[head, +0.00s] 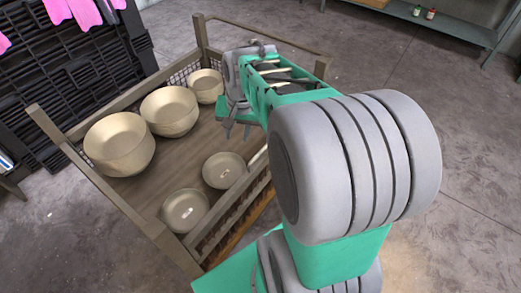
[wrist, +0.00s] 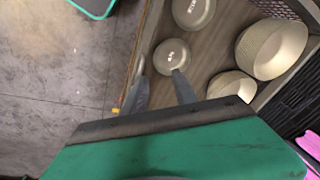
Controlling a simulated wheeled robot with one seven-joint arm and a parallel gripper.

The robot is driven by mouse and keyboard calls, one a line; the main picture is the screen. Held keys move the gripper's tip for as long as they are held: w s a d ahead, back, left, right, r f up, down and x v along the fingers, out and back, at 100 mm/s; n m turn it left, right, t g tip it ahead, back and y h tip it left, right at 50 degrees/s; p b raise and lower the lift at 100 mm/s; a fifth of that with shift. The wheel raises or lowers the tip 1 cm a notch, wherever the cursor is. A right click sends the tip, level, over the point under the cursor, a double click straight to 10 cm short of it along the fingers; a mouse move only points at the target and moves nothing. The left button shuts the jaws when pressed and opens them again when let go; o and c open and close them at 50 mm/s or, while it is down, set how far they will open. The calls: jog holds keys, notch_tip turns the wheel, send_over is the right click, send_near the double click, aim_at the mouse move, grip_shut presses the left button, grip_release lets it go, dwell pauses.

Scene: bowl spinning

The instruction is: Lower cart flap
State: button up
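The cart (head: 60,140) is a brown frame with a wooden floor and mesh at its far side, holding several beige bowls. Its near side has a slatted panel (head: 232,215), which looks like the flap; it stands along the cart's near edge, partly hidden by my arm. My gripper (head: 237,128) is over the cart's right part, near the far end of that panel. In the wrist view my gripper's two fingers (wrist: 161,92) are apart with nothing held between them. Contact with the panel cannot be told.
Two small bowls (head: 224,170) lie just inside the panel; larger bowls (head: 119,144) stand at the far left side. Black pallets (head: 85,75) with pink gloves are at the left. A grey shelf (head: 440,22) is at the back right. The floor at right is clear.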

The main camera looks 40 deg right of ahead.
aim_at(263, 149)
jog(key=w+d+f+m+b, duration=0.3)
jog(key=d+f+m, duration=0.3)
jog(key=d+f, duration=0.65)
jog(key=shift+m+y, duration=0.3)
jog(key=x, duration=0.6)
jog(key=shift+d+f+b, duration=0.15)
jog(key=shift+f+b, duration=0.1)
jog(key=shift+b, duration=0.1)
grip_shut()
